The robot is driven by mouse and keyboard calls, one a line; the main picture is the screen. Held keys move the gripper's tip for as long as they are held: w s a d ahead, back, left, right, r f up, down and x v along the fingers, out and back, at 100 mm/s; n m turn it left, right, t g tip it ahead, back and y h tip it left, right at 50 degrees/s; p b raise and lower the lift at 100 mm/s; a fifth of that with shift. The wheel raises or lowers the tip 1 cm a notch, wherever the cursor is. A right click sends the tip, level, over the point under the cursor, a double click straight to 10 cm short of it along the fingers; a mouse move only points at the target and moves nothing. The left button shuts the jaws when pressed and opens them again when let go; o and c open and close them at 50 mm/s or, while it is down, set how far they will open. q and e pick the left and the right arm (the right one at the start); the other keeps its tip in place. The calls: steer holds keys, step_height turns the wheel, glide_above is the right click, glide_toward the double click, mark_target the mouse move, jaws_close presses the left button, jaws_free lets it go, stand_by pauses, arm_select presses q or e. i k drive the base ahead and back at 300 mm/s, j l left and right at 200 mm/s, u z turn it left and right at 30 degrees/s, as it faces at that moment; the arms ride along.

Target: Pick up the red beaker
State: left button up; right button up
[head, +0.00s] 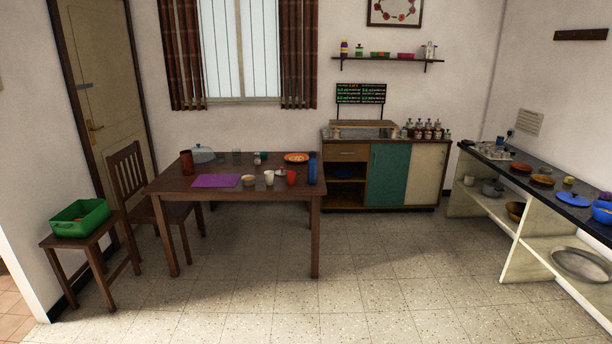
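A small bright red cup (291,178) stands upright near the front right edge of the dark wooden table (235,192). A taller dark reddish-brown tumbler (187,163) stands at the table's left end. I cannot tell for certain which of the two is the red beaker. A white cup (269,178) stands just left of the bright red cup, and a tall blue vessel (313,168) stands to its right. Neither of my grippers is in view.
A purple mat (216,181), a bowl (249,180) and an orange plate (296,158) are also on the table. A chair (132,180) and a stool with a green crate (80,229) stand left. A counter (530,178) runs along the right. The floor in front is clear.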

mark_target(289, 175)
steer(key=i, duration=4.5)
